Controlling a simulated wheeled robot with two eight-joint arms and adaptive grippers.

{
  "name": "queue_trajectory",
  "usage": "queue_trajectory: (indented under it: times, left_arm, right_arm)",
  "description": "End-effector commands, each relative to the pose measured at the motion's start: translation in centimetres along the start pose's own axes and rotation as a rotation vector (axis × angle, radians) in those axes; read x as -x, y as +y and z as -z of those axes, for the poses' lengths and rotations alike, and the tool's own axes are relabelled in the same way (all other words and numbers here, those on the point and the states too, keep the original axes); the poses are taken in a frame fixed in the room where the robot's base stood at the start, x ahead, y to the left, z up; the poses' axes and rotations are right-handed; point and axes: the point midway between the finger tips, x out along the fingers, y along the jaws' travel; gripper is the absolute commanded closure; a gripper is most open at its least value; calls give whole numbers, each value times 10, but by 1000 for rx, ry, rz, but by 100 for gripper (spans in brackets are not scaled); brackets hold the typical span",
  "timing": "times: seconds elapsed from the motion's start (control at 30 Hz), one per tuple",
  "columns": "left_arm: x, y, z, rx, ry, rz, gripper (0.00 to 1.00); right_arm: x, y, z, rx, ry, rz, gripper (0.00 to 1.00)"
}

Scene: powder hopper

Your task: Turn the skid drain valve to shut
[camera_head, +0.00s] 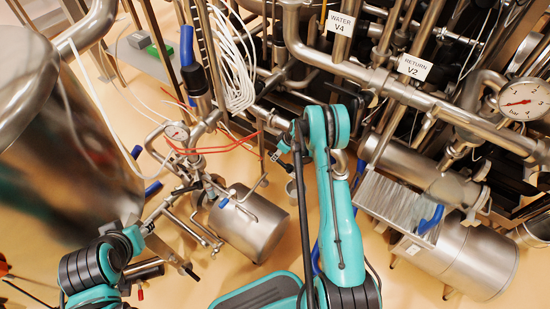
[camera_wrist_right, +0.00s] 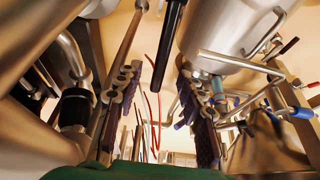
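Several valves with blue handles show, and I cannot tell which is the skid drain valve. A blue lever (camera_head: 152,188) sits left of the small steel vessel on the skid; another blue grip (camera_head: 430,218) is by the right-hand motor. In the right wrist view my right gripper (camera_wrist_right: 158,108) is open, its padded fingers wide apart. A black rod (camera_wrist_right: 168,55) reaches down from the top in line with the gap; contact is not visible. In the head view the right fingers are largely hidden. My left arm's wrist is at lower left; its fingertips are unclear.
A large steel tank (camera_head: 60,150) fills the left. The small steel vessel (camera_head: 250,225) stands on the floor in the middle. Pipes labelled WATER V4 (camera_head: 341,23) and RETURN V2 (camera_head: 414,67) crowd the upper right. Red and white cables hang near the pressure gauge (camera_head: 177,131).

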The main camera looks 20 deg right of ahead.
Motion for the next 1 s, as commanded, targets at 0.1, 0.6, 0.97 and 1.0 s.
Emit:
queue_trajectory:
  times: [0.1, 0.6, 0.97, 1.0]
  left_arm:
    - [-9, 0, -7, 0, 0, 0, 60]
    - [-14, 0, -10, 0, 0, 0, 60]
    - [-14, 0, -10, 0, 0, 0, 60]
    - [-14, 0, -10, 0, 0, 0, 60]
  right_arm:
    - [-23, 0, -1, 1, 0, 0, 61]
    - [-44, 0, 1, -1, 0, -1, 61]
    - [-43, 0, 0, -1, -1, -1, 100]
    - [-43, 0, 0, -1, -3, -1, 100]
